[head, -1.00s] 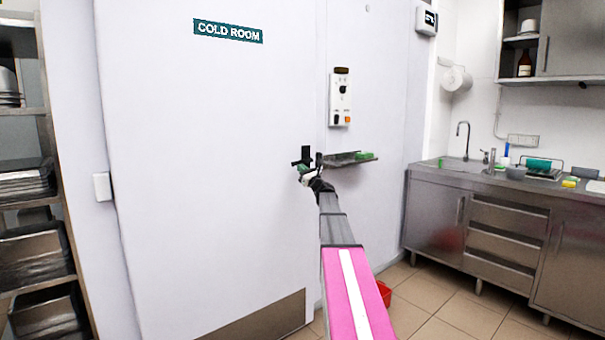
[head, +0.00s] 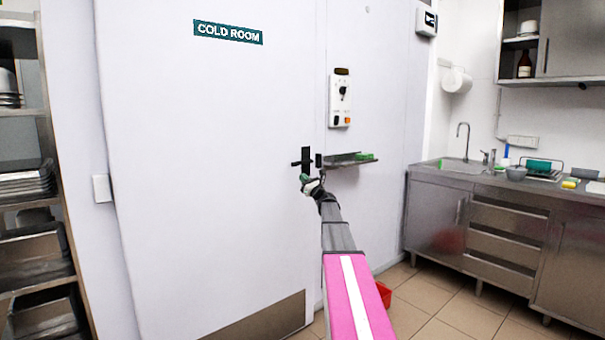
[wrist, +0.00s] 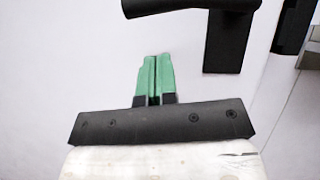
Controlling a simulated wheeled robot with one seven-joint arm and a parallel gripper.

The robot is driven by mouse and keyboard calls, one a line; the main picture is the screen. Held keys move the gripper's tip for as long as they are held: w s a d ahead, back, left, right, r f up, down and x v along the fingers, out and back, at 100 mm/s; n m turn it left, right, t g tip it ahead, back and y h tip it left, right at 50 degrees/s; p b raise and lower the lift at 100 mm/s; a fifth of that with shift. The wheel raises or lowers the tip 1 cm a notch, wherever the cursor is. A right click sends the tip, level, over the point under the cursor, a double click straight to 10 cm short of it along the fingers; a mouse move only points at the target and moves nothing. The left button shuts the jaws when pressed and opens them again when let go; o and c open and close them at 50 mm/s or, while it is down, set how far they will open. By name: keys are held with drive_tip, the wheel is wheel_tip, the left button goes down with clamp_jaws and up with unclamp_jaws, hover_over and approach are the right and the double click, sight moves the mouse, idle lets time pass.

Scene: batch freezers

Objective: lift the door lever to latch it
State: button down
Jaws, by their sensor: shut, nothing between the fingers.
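The black door lever (head: 299,162) is on its dark upright plate (head: 306,154) near the right edge of the white cold room door (head: 210,170). It looks about level, pointing left. In the wrist view the lever (wrist: 190,4) crosses the top edge, partly cut off, with the plate (wrist: 229,42) below it at right. My gripper (head: 304,178) is just below the lever. In the wrist view its green fingertips (wrist: 154,58) are together, empty, and a visible gap separates them from the lever.
A small metal shelf (head: 348,161) with a green item sticks out right of the lever. A control box (head: 340,100) is above it. A steel sink counter (head: 480,215) stands at right, a rack (head: 30,222) at left. A red container (head: 384,294) is on the floor behind my arm.

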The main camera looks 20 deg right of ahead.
drive_tip(key=v, duration=0.9)
drive_tip(key=shift+s, duration=0.45)
drive_tip(key=shift+f, duration=0.15)
drive_tip(key=s+a+f+n+g, duration=0.7)
drive_tip(key=s+a+f+n, duration=0.1)
drive_tip(key=a+f, duration=0.45)
drive_tip(key=s+a+f+n+g, duration=0.75)
drive_tip(key=a+f, duration=0.35)
drive_tip(key=a, duration=0.3)
drive_tip(key=s+a+f+n+g+h, duration=0.1)
drive_tip(key=s+f+n+g+h, duration=0.2)
drive_tip(key=s, duration=1)
drive_tip(key=s+a+f+n+g+h, duration=0.1)
drive_tip(key=s+f+n+g+h, duration=0.3)
drive_tip(key=s+f+n+h, duration=0.3)
drive_tip(key=shift+s+f+n, duration=1.85)
drive_tip(key=shift+s+f, duration=0.1)
drive_tip(key=shift+s, duration=0.95)
drive_tip(key=shift+a, duration=0.15)
